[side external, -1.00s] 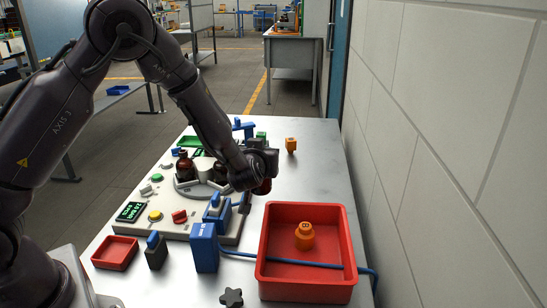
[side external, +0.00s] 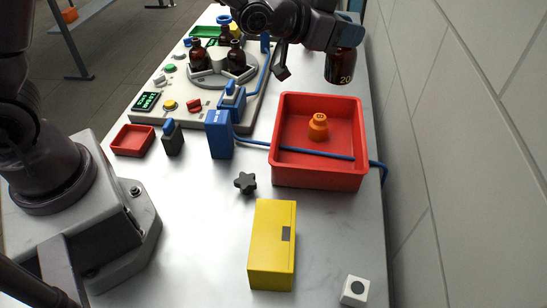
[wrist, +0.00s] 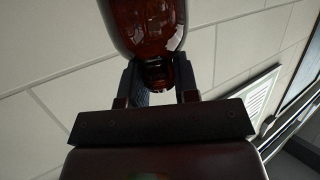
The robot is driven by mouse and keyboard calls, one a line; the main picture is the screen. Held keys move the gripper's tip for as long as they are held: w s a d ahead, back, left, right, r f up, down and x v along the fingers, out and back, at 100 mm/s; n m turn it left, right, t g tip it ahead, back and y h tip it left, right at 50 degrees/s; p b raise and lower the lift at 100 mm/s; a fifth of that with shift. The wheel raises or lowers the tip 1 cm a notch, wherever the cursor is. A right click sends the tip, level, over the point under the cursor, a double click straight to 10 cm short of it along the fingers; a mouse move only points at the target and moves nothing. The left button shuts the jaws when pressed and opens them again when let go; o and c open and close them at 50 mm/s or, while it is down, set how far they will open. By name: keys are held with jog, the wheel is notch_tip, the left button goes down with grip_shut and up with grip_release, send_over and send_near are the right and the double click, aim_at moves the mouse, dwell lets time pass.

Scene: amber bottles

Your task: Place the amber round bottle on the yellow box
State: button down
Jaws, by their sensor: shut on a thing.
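My gripper (side external: 347,42) is shut on the neck of the amber round bottle (side external: 342,68), marked 20, and holds it in the air beyond the red bin's far right corner. In the wrist view the bottle (wrist: 150,22) is dark brown and glossy, its neck between the two fingers of my gripper (wrist: 160,82). In the side view it hangs below the gripper, close to upright. The yellow box (side external: 270,245) lies at the front of the table, well apart from the bottle. Its top is bare except for a small grey patch.
The red bin (side external: 366,130) holds an orange knobbed piece (side external: 317,126) and lies between bottle and box. A blue cable (side external: 310,152) crosses it. A black star knob (side external: 245,182) and white cube (side external: 355,290) flank the box. Other amber bottles (side external: 198,58) stand on the device behind.

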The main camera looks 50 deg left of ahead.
jog(key=s+d+f+m+g+h, duration=0.2)
jog(key=s+d+m+g+h, duration=0.9)
jog(key=s+d+m+g, duration=0.4)
jog(key=s+a+f+m+g, duration=0.2)
jog(key=s+m+g, duration=0.1)
jog(key=s, duration=0.5)
jog(key=shift+m+y, duration=0.3)
jog(key=shift+y, duration=0.1)
jog(key=shift+s+f, duration=0.2)
jog(key=shift+f, duration=1.15)
jog(key=shift+s+f, duration=0.25)
jog(key=shift+f, duration=1.05)
jog(key=shift+s+f, duration=0.2)
jog(key=shift+f, duration=1.15)
